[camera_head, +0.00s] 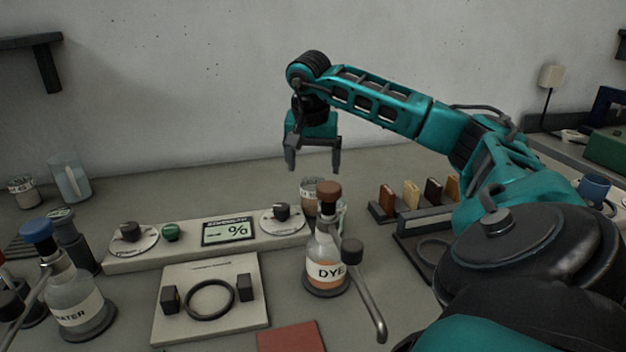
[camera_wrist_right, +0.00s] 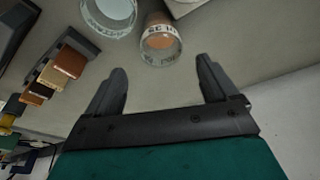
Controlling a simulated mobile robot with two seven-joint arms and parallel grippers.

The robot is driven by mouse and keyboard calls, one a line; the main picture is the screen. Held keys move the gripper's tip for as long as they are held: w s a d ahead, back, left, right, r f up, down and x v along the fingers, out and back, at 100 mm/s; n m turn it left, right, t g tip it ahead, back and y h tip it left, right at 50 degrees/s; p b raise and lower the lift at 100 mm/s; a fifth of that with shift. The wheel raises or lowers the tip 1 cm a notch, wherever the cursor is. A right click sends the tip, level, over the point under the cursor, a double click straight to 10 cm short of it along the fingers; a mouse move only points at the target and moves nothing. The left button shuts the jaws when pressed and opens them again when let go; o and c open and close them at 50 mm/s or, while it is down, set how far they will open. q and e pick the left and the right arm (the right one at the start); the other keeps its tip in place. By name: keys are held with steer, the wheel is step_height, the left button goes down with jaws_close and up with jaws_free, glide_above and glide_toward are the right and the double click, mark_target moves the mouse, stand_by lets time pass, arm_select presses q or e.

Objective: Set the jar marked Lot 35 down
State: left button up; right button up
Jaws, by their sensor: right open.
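A small jar with brown contents and a pale printed label stands on the bench behind the dye bottle, partly hidden by it in the head view (camera_head: 309,187). In the right wrist view the jar (camera_wrist_right: 160,43) shows beyond the fingers, its label partly readable and upside down; I cannot read the whole lot mark. My right gripper (camera_head: 315,163) is open and empty, above and behind the jar. In the right wrist view its fingers (camera_wrist_right: 158,88) are spread, with the jar apart from them. My left gripper is not in view.
The dye bottle (camera_head: 325,262) stands in front of the jar. A clear glass vessel (camera_wrist_right: 108,12) is beside it. The control panel (camera_head: 190,248), water bottle (camera_head: 75,300) and rack of coloured blocks (camera_head: 412,202) surround this spot. Another jar (camera_head: 25,192) stands far left.

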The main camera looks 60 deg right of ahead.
mark_target(313, 190)
steer(key=x, duration=0.3)
steer(key=shift+d+f, duration=0.1)
steer(key=shift+f, duration=0.25)
steer(key=shift+a+b+x, duration=0.1)
steer(key=shift+b+x, duration=0.25)
steer(key=shift+x, duration=0.95)
steer(key=shift+a+b+x, duration=0.15)
steer(key=shift+b+x, duration=0.15)
steer(key=shift+x, duration=1.05)
steer(key=shift+c, duration=0.3)
steer(key=c, duration=1.1)
steer(key=shift+r, duration=0.15)
